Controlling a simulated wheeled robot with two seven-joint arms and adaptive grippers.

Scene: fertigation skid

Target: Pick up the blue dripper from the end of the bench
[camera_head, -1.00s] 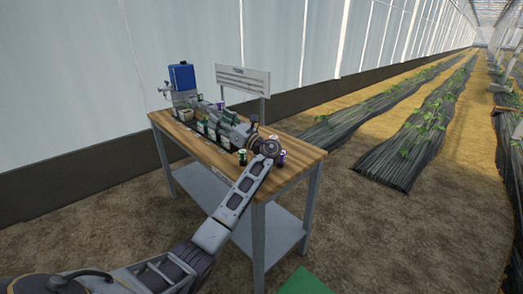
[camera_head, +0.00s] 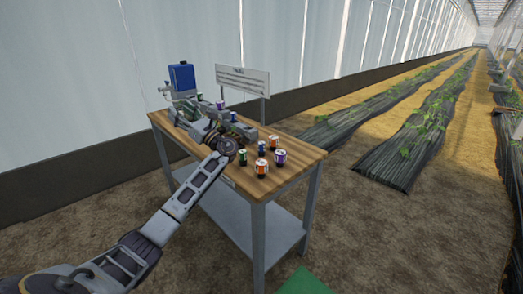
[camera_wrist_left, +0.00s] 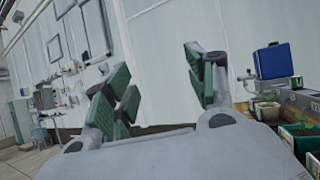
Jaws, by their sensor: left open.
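A small blue dripper (camera_head: 261,147) stands upright on the near right end of the wooden bench (camera_head: 290,172). Beside it stand a green one (camera_head: 242,157), a purple one (camera_head: 280,157) and two orange ones (camera_head: 274,143). Another blue piece (camera_head: 233,117) sits further back, on or by the grey rail. My left gripper (camera_head: 188,118) is over the middle of the bench, left of the near blue dripper and apart from it; its own wrist hides much of it. In the left wrist view its green-padded fingers (camera_wrist_left: 156,72) are spread and empty, facing the pale wall.
A blue tank (camera_head: 181,76) stands at the bench's far left and a white sign (camera_head: 243,80) behind it. Planters with seedlings (camera_wrist_left: 303,130) are close at right in the wrist view. The bench's front right corner is bare.

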